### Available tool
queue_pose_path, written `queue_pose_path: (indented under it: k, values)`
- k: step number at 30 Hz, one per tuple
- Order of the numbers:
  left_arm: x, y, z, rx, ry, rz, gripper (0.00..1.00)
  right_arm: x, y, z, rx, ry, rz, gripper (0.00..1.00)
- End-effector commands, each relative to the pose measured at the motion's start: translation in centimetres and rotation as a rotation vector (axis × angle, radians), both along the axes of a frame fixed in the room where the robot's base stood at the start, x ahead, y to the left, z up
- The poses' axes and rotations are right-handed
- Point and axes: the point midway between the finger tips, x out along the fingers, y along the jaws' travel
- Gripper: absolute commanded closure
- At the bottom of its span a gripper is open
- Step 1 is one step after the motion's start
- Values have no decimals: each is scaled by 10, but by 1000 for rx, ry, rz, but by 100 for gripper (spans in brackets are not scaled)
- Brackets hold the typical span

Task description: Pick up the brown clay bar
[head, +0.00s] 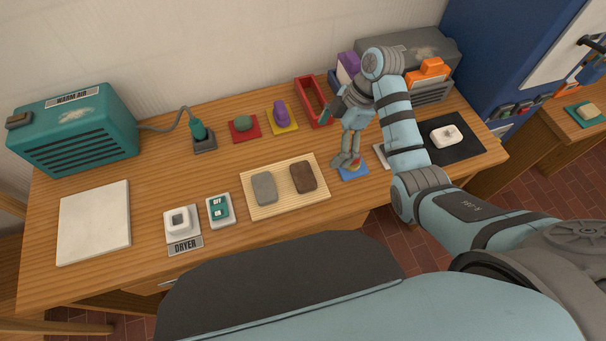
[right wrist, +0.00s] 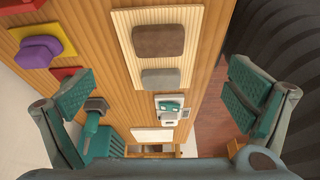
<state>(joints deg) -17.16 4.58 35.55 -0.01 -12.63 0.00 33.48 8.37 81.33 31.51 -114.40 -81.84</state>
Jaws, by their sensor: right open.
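The brown clay bar (head: 303,177) lies flat on the right half of a pale ribbed board (head: 288,205), beside a grey bar (head: 264,188). My right gripper (head: 346,161) is open and empty, pointing down to the right of the board and above a blue pad (head: 354,176). In the right wrist view its two fingers (right wrist: 164,92) are wide apart. My left gripper is in neither view.
Behind the board are a red pad with a green lump (head: 243,125), a yellow pad with a purple piece (head: 281,116) and a red frame (head: 313,101). A white slab (head: 94,222) lies farther left.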

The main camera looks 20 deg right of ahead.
Motion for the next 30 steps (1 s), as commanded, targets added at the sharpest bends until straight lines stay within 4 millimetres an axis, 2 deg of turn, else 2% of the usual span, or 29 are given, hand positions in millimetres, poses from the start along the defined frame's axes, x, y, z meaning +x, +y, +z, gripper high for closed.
queue_pose_path:
  k: [1, 3, 9, 11, 17, 22, 29, 30]
  values:
    - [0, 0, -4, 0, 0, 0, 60, 4, 2, 3, 12, -7, 35, 2]
    - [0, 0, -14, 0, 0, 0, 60, 5, 6, -4, 19, -9, 58, 2]
    - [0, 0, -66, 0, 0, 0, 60, 4, 26, -59, 19, -10, 58, 2]
    - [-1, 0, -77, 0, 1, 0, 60, 3, 31, -71, 18, -11, 57, 2]
    - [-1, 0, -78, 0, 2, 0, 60, 2, 47, -92, 18, -8, 56, 2]
    - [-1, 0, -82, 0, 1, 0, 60, 1, 61, -119, 17, -9, 54, 2]
    - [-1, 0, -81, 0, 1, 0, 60, 1, 62, -122, 16, -12, 54, 2]
    - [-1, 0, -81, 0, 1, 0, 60, 1, 62, -122, 16, -11, 53, 6]
